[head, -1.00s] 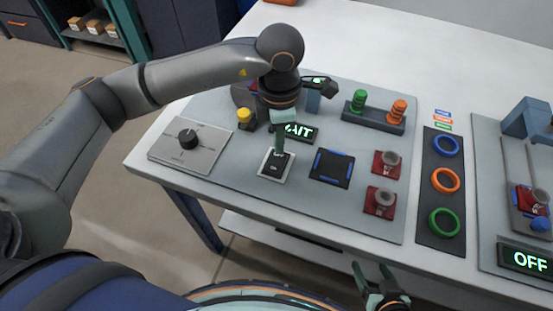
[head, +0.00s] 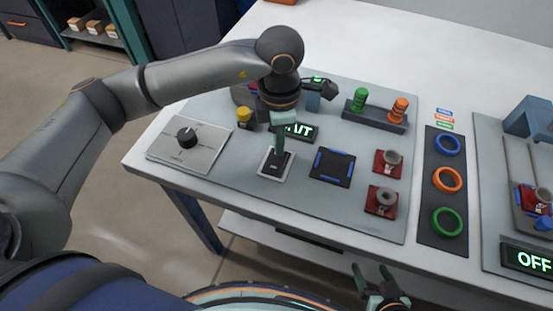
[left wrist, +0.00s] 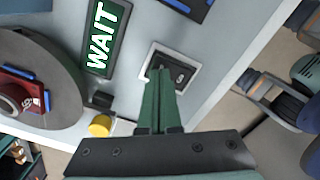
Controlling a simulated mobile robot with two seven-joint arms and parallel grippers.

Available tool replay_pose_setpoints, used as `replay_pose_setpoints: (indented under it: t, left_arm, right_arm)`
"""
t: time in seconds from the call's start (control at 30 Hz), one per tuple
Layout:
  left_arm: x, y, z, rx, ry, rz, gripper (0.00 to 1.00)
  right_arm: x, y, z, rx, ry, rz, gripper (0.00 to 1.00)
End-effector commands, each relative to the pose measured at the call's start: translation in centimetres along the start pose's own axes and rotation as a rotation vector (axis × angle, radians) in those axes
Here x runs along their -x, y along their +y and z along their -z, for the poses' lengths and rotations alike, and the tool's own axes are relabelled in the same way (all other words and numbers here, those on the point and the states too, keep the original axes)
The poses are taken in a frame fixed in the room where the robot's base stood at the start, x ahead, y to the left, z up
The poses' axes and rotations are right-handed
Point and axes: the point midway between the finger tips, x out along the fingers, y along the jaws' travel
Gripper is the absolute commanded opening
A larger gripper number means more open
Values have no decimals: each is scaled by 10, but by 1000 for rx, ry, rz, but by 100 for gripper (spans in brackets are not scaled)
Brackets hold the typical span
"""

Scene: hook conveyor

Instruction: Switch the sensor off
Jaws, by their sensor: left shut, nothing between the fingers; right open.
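The switch (head: 274,164) is a small black rocker in a white frame on the grey panel. In the left wrist view the switch (left wrist: 180,72) shows just beyond my fingertips. My left gripper (head: 280,155) is shut and empty, its green fingers pointing down at the far half of the rocker. In the left wrist view its fingertips (left wrist: 160,73) overlap the rocker's near end and hide part of it; I cannot tell if they touch. My right gripper (head: 378,284) is open and empty in front of the table's front edge.
A lit WAIT display (head: 300,132) and a yellow button (head: 244,117) are close behind my left gripper. A rotary dial (head: 187,138) is left, a black square pad (head: 332,167) right. An OFF display (head: 527,259) stands far right.

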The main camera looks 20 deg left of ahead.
Motion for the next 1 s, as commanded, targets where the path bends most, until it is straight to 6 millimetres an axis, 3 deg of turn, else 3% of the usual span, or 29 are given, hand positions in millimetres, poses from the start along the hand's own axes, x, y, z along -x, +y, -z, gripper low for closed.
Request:
replay_pose_setpoints:
  t: [0.63,1.0]
  left_arm:
    - [-11,0,0,0,1,0,0]
    - [9,0,0,0,-1,-1,0]
  right_arm:
    - [-7,1,-7,-1,1,0,73]
    - [2,0,2,0,1,0,73]
